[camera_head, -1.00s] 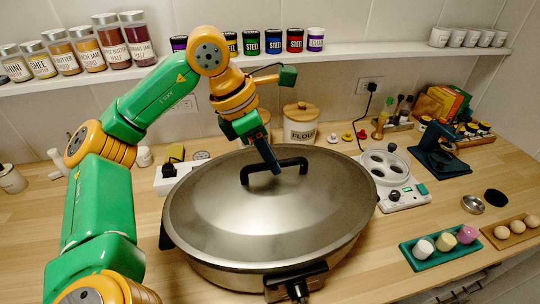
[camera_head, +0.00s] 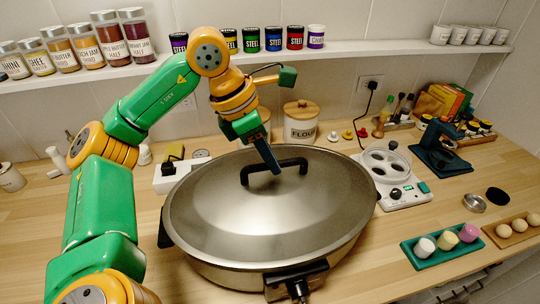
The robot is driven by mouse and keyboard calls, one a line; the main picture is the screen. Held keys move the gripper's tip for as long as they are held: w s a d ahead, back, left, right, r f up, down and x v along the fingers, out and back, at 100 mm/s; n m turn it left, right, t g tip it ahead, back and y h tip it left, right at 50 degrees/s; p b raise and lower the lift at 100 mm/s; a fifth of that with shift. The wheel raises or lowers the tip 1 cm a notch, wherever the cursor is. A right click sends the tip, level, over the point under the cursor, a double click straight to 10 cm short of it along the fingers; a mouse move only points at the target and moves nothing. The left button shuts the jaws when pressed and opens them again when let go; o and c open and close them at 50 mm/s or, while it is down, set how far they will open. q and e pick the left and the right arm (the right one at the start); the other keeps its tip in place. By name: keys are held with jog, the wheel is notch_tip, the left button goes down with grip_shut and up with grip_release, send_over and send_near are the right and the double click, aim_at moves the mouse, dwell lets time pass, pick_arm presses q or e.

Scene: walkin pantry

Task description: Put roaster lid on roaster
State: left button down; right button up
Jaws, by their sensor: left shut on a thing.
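The roaster lid (camera_head: 255,215) is a large domed grey metal lid with a black arched handle. It sits over the large oval metal roaster (camera_head: 225,272), and its rim appears to rest along the roaster's rim; a small gap cannot be ruled out. The roaster has black side handles and a black control box at the front. My left gripper (camera_head: 270,163) is shut on the lid's handle (camera_head: 289,163), reaching down from above. The inside of the roaster is hidden by the lid. My right gripper is not in view.
A flour canister (camera_head: 301,123) stands behind. A green tray (camera_head: 420,262) with small cups lies at front right. A shelf (camera_head: 350,57) with jars runs along the wall.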

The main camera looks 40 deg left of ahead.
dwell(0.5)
pick_arm(q)
jog(key=c, duration=0.7)
grip_release()
jog(key=shift+s, duration=0.1)
jog(key=shift+c, duration=0.2)
jog(key=v, duration=0.7)
jog(key=shift+r+p, duration=0.1)
jog(key=shift+p, duration=0.3)
